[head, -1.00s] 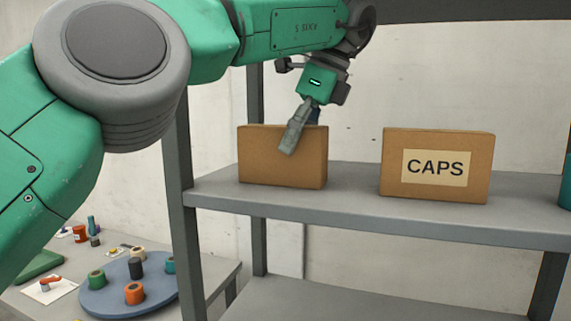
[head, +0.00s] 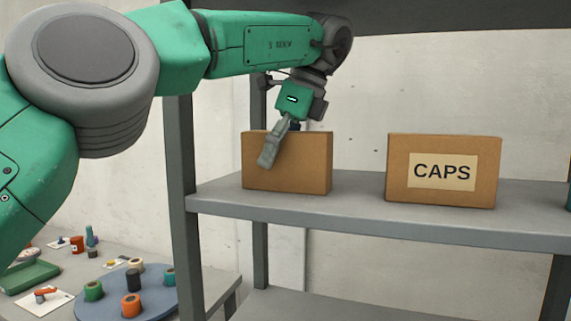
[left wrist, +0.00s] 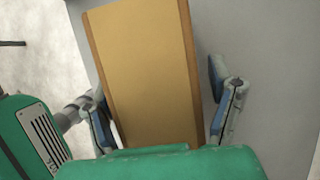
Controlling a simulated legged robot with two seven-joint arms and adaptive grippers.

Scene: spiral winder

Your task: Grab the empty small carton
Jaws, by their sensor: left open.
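A plain brown small carton (head: 305,172) without a label on its visible front stands upright on the grey shelf (head: 350,207). My left gripper (head: 280,146) comes down over it from above. One finger shows in front of the carton's front face, and the other is mostly hidden behind it. In the left wrist view, the carton (left wrist: 145,65) shows as a long tan face with brown edges between the open fingers of my left gripper (left wrist: 155,95). The right finger stands apart from the carton; the left one is close to its edge. I cannot see whether the carton is empty.
A carton labelled CAPS (head: 442,170) stands to the right on the same shelf, with a clear gap between. A grey shelf post (head: 178,190) stands left. Below left, a table holds a blue round tray (head: 110,295) with several small spools and a green tray (head: 28,277).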

